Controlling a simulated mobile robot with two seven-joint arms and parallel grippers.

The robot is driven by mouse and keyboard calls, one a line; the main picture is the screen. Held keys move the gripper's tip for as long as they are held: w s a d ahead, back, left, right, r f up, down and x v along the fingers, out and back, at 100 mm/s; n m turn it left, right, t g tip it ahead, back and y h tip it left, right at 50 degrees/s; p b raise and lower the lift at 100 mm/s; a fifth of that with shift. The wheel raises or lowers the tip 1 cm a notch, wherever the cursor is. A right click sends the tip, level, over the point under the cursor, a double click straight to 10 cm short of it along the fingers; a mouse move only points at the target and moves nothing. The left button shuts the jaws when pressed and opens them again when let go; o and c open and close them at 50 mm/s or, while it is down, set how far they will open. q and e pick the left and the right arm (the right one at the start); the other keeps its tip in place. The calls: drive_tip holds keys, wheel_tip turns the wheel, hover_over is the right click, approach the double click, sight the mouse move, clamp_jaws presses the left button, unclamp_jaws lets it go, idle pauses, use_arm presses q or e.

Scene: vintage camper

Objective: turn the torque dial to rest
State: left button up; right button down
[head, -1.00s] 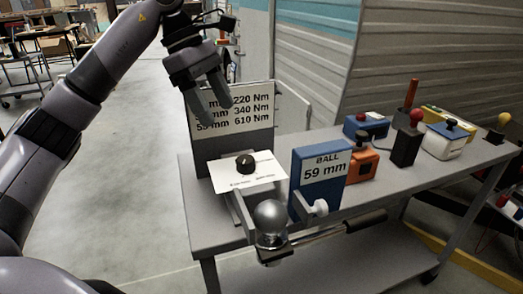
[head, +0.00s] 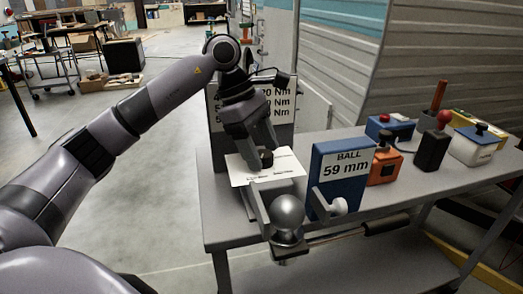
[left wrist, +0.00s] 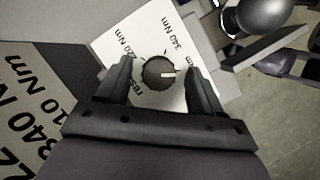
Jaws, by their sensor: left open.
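The torque dial is a black round knob (left wrist: 158,73) on a white plate (head: 283,168); it also shows in the head view (head: 266,158). Its white mark points right in the left wrist view, toward a label partly hidden by a finger. The plate reads 220 Nm at upper left, 340 Nm at upper right and rest at lower left. My left gripper (head: 253,150) is open over the dial. In the left wrist view its fingers (left wrist: 158,78) stand on either side of the knob, with gaps showing. My right gripper is not in view.
A grey sign with torque values (head: 283,135) stands behind the plate. A silver ball on a hitch (head: 287,212) and a blue box marked BALL 59 mm (head: 338,190) stand close by. An orange box (head: 384,168) and a black box with a red knob (head: 433,150) stand farther right.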

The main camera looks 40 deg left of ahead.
use_arm(q)
drive_tip(key=shift+d+f, duration=0.1)
drive_tip(key=shift+f, duration=0.05)
drive_tip(key=shift+c, duration=0.4)
drive_tip(key=c, duration=1)
